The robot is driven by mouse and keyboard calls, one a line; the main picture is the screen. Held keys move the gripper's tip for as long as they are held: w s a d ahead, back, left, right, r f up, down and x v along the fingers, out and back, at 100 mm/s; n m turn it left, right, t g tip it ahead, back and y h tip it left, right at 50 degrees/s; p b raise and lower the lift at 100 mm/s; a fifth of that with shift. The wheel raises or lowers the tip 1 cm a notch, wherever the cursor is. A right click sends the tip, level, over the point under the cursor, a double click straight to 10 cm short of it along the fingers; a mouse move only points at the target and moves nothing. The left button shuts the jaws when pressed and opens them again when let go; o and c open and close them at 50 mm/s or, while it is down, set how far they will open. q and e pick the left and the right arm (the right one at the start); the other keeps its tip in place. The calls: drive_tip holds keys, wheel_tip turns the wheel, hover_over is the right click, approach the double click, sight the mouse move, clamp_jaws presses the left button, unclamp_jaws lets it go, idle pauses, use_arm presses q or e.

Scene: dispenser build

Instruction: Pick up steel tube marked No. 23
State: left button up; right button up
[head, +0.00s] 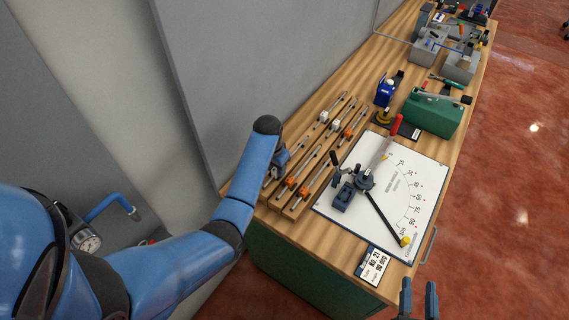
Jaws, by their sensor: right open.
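Several thin steel tubes (318,181) lie side by side on wooden racks (298,208) at the left side of the bench. Some carry orange or white fittings. No number on any tube is readable, so I cannot tell which is No. 23. My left arm reaches over the near left end of the racks. My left gripper (282,160) is down beside the tubes, mostly hidden by its own wrist, and its jaws are unclear. My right gripper (418,301) is open and empty at the bottom edge, in front of the bench.
A white angle-scale board (335,205) with a bending tool (362,182) and red-handled lever lies right of the racks. A card (375,267) reads "No. 21, 90 deg". A green box (433,115) and blue device (386,91) stand behind. A grey wall borders the bench's left.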

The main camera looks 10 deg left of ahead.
use_arm(q)
drive_tip(key=shift+c, duration=0.3)
clamp_jaws()
drive_tip(key=shift+r, duration=0.15)
drive_tip(key=shift+r+p, duration=1.15)
drive_tip(key=shift+p, duration=0.1)
drive_tip(key=shift+r, duration=2.2)
